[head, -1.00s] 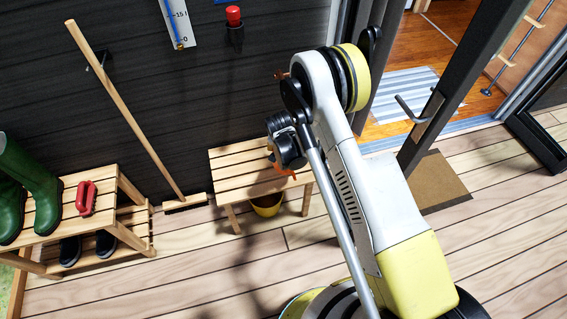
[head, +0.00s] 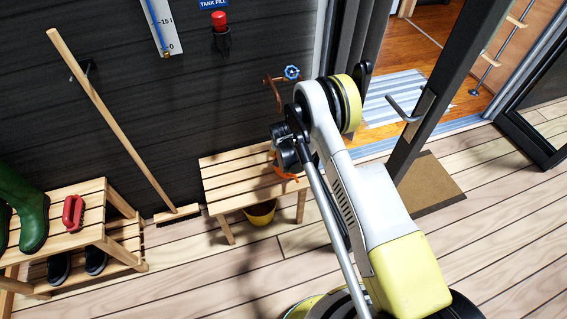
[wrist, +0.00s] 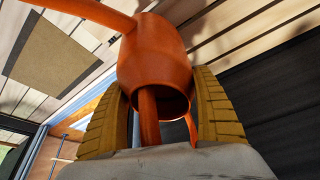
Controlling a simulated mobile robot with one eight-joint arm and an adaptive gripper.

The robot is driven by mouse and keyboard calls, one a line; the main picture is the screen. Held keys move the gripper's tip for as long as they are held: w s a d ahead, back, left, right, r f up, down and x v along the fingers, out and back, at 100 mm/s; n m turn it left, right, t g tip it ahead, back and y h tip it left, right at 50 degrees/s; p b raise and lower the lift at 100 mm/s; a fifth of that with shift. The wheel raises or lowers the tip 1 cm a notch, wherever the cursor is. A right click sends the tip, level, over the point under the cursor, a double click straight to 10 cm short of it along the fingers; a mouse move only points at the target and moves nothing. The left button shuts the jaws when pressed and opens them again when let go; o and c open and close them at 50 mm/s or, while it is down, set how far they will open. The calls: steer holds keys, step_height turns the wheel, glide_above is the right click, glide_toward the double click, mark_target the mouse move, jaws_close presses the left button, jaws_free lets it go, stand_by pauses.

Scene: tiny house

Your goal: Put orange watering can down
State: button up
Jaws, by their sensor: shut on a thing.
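The orange watering can shows large in the wrist view (wrist: 155,50). My gripper (wrist: 160,88) has its two yellow ribbed fingers on either side of the can's handle and is shut on it. In the head view only a bit of the orange can (head: 287,177) shows below my gripper, by the right end of a small slatted wooden bench (head: 235,183). My arm hides much of that spot. I cannot tell whether the can touches the bench.
A yellow bucket (head: 261,214) stands under the bench. A broom (head: 115,130) leans on the dark wall. A second bench (head: 90,220) at left bears green boots (head: 32,215) and a red object (head: 73,213). A tap with a blue wheel (head: 291,73) is behind. Open deck lies at right.

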steer(key=shift+w+a+f, duration=0.1)
steer(key=shift+a+f, duration=0.1)
steer(key=shift+a, duration=0.05)
steer(key=shift+f+b, duration=1.05)
steer(key=shift+f, duration=0.8)
steer(key=shift+f, duration=0.2)
steer(key=o, duration=1.3)
steer(key=shift+r, duration=0.1)
